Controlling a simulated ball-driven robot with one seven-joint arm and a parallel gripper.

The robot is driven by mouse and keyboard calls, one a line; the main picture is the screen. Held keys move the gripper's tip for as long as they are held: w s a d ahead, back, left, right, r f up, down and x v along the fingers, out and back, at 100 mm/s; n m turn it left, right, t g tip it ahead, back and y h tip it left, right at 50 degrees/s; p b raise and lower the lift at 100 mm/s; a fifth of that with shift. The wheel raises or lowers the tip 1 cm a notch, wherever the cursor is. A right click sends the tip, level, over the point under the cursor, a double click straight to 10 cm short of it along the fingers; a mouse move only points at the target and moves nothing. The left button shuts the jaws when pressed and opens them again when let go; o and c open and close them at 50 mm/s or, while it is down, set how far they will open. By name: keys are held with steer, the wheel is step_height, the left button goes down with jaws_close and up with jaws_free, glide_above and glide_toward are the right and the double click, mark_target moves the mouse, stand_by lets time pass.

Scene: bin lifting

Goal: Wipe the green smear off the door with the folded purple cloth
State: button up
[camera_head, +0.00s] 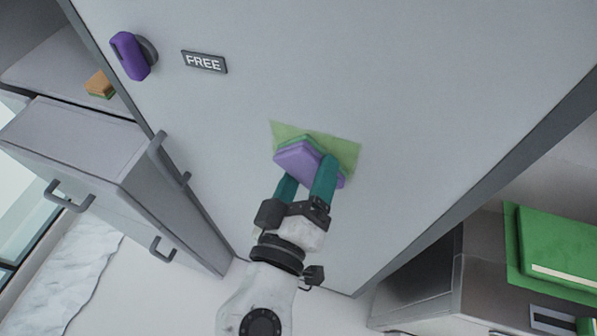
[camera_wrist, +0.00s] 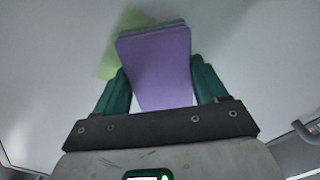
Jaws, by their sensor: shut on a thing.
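The folded purple cloth (camera_head: 299,158) is held between the teal fingers of my gripper (camera_head: 306,176). It lies at the door, over the lower middle of the green smear. The smear (camera_head: 345,150) is a pale green patch on the grey door (camera_head: 430,90), showing above and to both sides of the cloth. In the wrist view the cloth (camera_wrist: 158,65) fills the space between the fingers (camera_wrist: 160,88), with some smear (camera_wrist: 108,62) at its left. Whether the cloth touches the door is hard to tell. The layer behind the purple face looks green.
A purple knob (camera_head: 130,56) and a "FREE" sign (camera_head: 204,62) are on the door's upper left. A grey cabinet with handles (camera_head: 110,165) stands at left, with an orange and green sponge-like block (camera_head: 100,84) above. A green box (camera_head: 560,245) is at lower right.

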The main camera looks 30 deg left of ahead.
mark_target(356, 170)
steer(key=shift+w+d, duration=0.25)
steer(key=shift+d, duration=0.8)
steer(key=shift+w+d, duration=0.3)
steer(key=shift+d, duration=0.8)
steer(key=shift+w+d, duration=0.25)
steer(key=shift+d, duration=0.8)
steer(key=shift+b, duration=0.4)
